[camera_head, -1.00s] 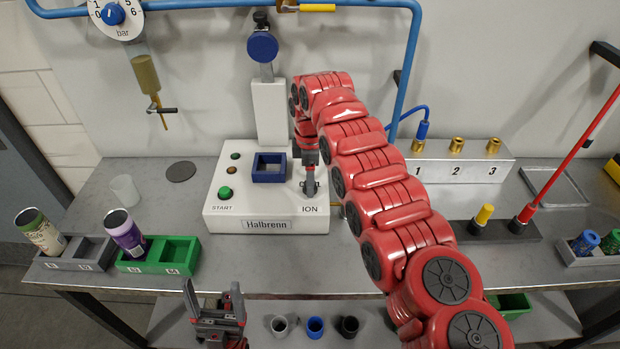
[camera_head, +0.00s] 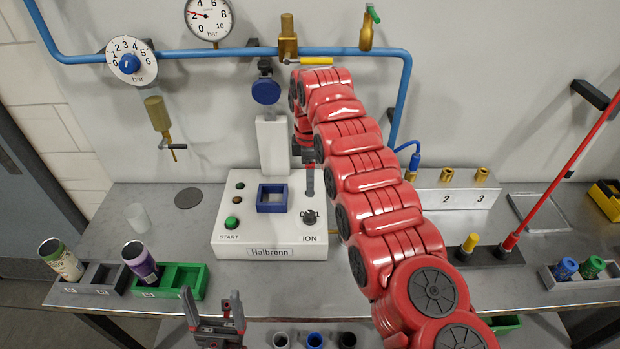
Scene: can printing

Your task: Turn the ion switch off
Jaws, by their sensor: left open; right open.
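The ION switch (camera_head: 309,216) is a dark knob on the right side of the white Halbrenn machine (camera_head: 226,244), above the ION label. Its exact setting is too small to tell. My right gripper (camera_head: 310,190) is open, just above and behind the knob and apart from it in the picture. The red arm covers part of the view to its right. My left gripper (camera_head: 214,312) is open and empty, low in front of the table edge.
A green START button (camera_head: 232,222) and a blue square holder (camera_head: 272,198) are on the machine. A green rack (camera_head: 185,282) and a grey rack (camera_head: 100,279) with cans stand left. A numbered block (camera_head: 455,196) stands right. A blue pipe (camera_head: 220,54) crosses the wall.

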